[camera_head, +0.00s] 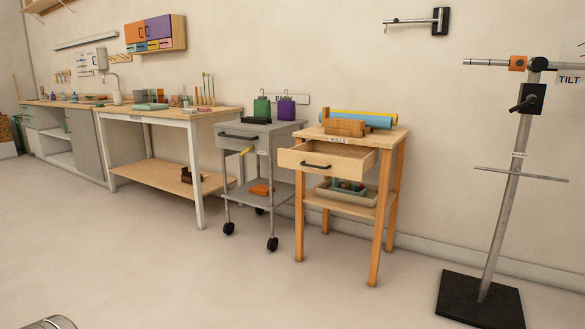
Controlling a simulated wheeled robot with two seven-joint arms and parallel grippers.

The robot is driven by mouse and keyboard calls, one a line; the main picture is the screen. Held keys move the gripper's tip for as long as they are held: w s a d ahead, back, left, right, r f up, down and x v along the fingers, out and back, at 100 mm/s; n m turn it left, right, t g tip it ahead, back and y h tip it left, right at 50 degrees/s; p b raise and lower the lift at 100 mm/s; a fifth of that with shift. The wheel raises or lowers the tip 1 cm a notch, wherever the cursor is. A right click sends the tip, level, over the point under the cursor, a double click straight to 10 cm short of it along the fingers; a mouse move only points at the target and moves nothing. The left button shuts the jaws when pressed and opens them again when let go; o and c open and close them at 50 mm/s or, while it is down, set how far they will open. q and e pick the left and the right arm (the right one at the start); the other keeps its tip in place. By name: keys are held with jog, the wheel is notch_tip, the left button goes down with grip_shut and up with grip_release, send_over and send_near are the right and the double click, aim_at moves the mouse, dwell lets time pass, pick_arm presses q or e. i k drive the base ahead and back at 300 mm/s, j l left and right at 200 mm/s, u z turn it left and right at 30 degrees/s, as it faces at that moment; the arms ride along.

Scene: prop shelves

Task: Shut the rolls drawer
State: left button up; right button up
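The rolls drawer (318,162) is in a wooden table (396,140) right of the middle of the head view. It is pulled open and sticks out from the table's front, with its inside showing. Its light wood front has a dark bar handle (316,166). A "ROLLS" label (338,141) is on the table's front edge above it. Neither of my grippers is in view; only a rounded metallic part shows at the bottom left corner.
A grey wheeled cart (282,128) with a shut drawer stands just left of the table. A workbench (170,117) stands farther left. At right, a metal stand (503,200) rises from a black base (480,300). The floor (200,285) in front is clear.

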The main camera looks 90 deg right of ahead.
aim_at(346, 162)
jog(key=z, duration=2.9)
jog(key=k+j, duration=0.05)
